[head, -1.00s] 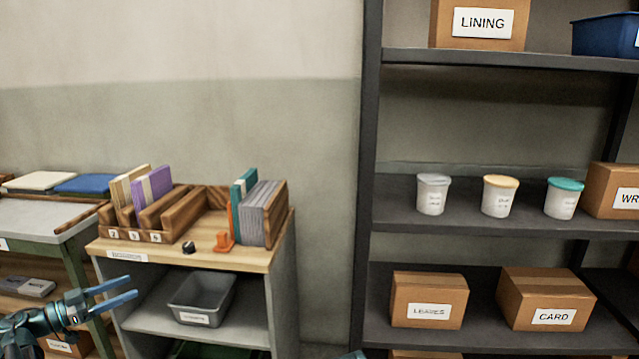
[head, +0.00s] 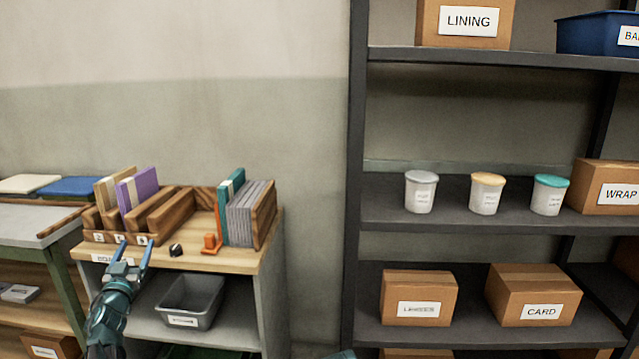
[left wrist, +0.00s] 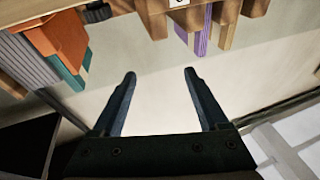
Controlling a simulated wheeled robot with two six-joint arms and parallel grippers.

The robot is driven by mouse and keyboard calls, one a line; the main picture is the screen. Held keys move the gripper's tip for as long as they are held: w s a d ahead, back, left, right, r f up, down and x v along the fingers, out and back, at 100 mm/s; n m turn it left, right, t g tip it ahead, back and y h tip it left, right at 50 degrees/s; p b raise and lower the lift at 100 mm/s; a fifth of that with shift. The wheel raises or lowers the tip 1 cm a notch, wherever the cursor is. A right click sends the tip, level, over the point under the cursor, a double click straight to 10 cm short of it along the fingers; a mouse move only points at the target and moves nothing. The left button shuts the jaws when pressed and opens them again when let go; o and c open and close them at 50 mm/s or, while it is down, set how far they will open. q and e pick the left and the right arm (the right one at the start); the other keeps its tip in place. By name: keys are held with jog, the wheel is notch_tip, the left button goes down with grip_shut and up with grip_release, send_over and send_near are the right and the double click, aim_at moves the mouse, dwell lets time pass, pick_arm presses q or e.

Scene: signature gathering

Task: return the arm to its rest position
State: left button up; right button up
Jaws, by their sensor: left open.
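My left gripper (head: 133,252) is in the lower left of the head view, in front of the small wooden-topped stand (head: 225,262). Its two blue fingers are apart and point up toward the front edge of the slotted wooden rack (head: 170,214). In the left wrist view the open fingers (left wrist: 160,78) have nothing between them. The rack shows upside down at the top of that view, with a purple booklet (left wrist: 202,38) hanging into sight. My right gripper cannot be made out; only a small teal piece of my body shows at the bottom edge of the head view.
The rack holds tan and purple (head: 146,184) booklets; grey ones (head: 245,212) stand to the right. An orange item (head: 211,243) and a small black item (head: 176,250) lie on the stand top. A grey bin (head: 190,300) sits below. A dark metal shelf (head: 415,220) stands right.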

pick_arm(q)
jog(key=s+d+f+n+g, duration=0.1)
jog(key=s+d+f+g, duration=0.55)
jog(key=d+f, duration=0.35)
jog(key=s+d+f+n+g, duration=0.2)
jog(key=s+d+f+g, duration=0.45)
jog(key=f, duration=0.55)
jog(key=s+d+f+m+g+h, duration=0.2)
jog(key=s+d+f+g, duration=0.1)
jog(key=s+d, duration=0.4)
jog(key=s+d+f+m+g+h, duration=0.1)
jog(key=s+d+f+m+g, duration=0.15)
jog(key=s+d+g, duration=0.4)
jog(key=s+d+m+t+y, duration=0.15)
jog(key=s+d+m, duration=0.25)
jog(key=d, duration=0.9)
notch_tip(320, 180, up, 28)
jog(key=p, duration=2.7)
jog(key=shift+s+f+p, duration=0.15)
jog(key=shift+s+p, duration=0.1)
jog(key=shift+p, duration=0.05)
jog(key=shift+n+h, duration=0.25)
